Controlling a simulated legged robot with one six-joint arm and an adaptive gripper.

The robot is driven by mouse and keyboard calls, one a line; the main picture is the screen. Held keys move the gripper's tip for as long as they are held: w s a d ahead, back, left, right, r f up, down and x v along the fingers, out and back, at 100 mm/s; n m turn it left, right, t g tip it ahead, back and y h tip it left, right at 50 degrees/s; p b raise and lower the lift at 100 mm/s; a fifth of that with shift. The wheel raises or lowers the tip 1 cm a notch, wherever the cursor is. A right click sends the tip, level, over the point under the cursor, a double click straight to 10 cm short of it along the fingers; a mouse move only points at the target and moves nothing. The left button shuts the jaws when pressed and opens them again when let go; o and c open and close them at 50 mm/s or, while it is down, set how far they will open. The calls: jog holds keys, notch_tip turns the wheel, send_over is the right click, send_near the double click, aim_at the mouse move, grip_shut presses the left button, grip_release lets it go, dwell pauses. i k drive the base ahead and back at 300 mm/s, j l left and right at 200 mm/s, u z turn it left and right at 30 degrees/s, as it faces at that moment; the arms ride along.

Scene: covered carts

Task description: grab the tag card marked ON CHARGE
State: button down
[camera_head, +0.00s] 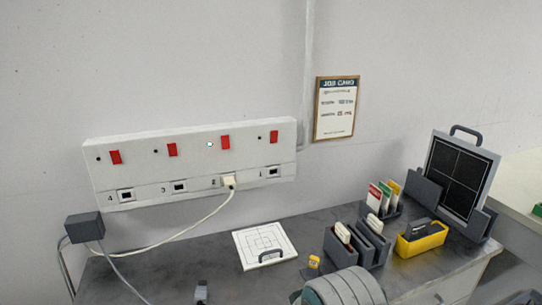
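Several tag cards stand upright in a small dark rack (393,212) at the back right of the bench: a red-and-white card (374,197), a green-and-white card (385,196) and a yellow-edged card (394,189). Their print is too small to read, so I cannot tell which is marked ON CHARGE. Other pale, white-edged pieces (343,232) stand in a dark grey slotted holder (340,250) in front of that rack. My gripper's fingers do not show. A rounded grey part at the bottom centre looks like my arm and hides some of the bench front.
A white socket panel (200,155) with red switches is on the wall; one white plug (229,181) trails a cable. On the bench are a white square plate (265,246), a yellow bin (420,240) and a black panel (460,176). Bare bench (190,262) lies left of the plate.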

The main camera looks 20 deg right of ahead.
aim_at(396, 189)
jog(key=l+u, duration=0.1)
jog(key=l, duration=1.15)
jog(key=k+l+u, duration=0.15)
jog(key=l, duration=1.1)
jog(key=k+l+u, duration=0.15)
jog(key=l, duration=0.45)
jog(key=i, duration=0.05)
